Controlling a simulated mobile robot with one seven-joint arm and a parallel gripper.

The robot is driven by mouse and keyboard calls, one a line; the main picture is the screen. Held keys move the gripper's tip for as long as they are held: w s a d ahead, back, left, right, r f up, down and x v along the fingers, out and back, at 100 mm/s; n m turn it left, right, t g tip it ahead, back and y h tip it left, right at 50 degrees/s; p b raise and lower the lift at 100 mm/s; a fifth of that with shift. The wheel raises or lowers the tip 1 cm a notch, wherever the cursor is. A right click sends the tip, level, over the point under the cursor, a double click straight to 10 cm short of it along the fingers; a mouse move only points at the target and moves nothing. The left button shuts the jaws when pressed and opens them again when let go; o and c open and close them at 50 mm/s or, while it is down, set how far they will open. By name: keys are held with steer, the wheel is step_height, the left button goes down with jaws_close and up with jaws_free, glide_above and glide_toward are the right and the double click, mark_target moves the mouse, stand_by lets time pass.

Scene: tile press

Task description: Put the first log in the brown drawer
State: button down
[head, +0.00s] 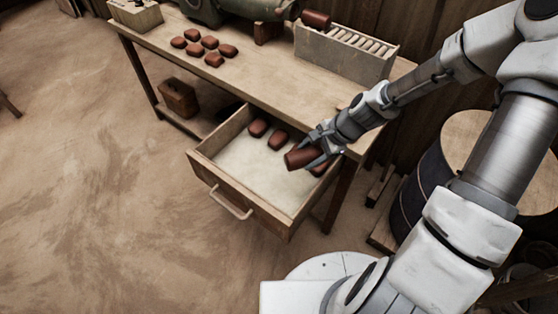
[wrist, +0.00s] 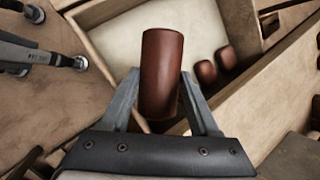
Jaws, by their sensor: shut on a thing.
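A reddish-brown cylindrical log (head: 300,158) is held in my gripper (head: 318,150) above the open drawer. In the wrist view the log (wrist: 161,70) stands between the two fingers, and both fingers press its sides. The wooden drawer (head: 235,202) is pulled out from under the table, with a handle on its front and a pale inside floor. It also shows behind the log in the wrist view (wrist: 110,35). Small brown pieces (head: 258,127) lie at the drawer's back; one near my gripper is partly hidden.
The wooden table (head: 262,75) carries several brown pieces (head: 209,42), a slotted box (head: 345,55) with another log (head: 316,19) on its edge, and a green machine (head: 235,10). A barrel (head: 433,185) stands to the right. The drawer's front left is bare.

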mark_target(288, 165)
steer(key=shift+a+f+m+t+b, duration=0.5)
steer(key=shift+a+f+m+b, duration=0.2)
steer(key=shift+f+m, duration=0.15)
steer(key=a+f+m+b, duration=0.1)
steer(key=a+m+b, duration=0.1)
steer(key=a+f+m+t+h+b, duration=0.1)
steer(key=a+f+b, duration=0.1)
steer(key=b, duration=0.1)
steer(key=shift+s+f+m, duration=0.1)
steer(key=shift+m, duration=0.25)
steer(key=shift+m+t+h, duration=0.4)
steer(key=shift+m, duration=0.2)
steer(key=f+b, duration=0.2)
steer(key=f, duration=0.1)
steer(key=a+f+b, duration=0.1)
steer(key=f+b, duration=0.1)
steer(key=f, duration=0.2)
steer(key=f+b, duration=0.2)
steer(key=f, duration=0.1)
steer(key=shift+s+a+f+b, duration=0.1)
steer(key=shift+a+f+b, duration=0.2)
steer(key=shift+f+b, duration=0.1)
steer(key=shift+r, duration=0.15)
steer(key=shift+c, duration=0.6)
jaws_free()
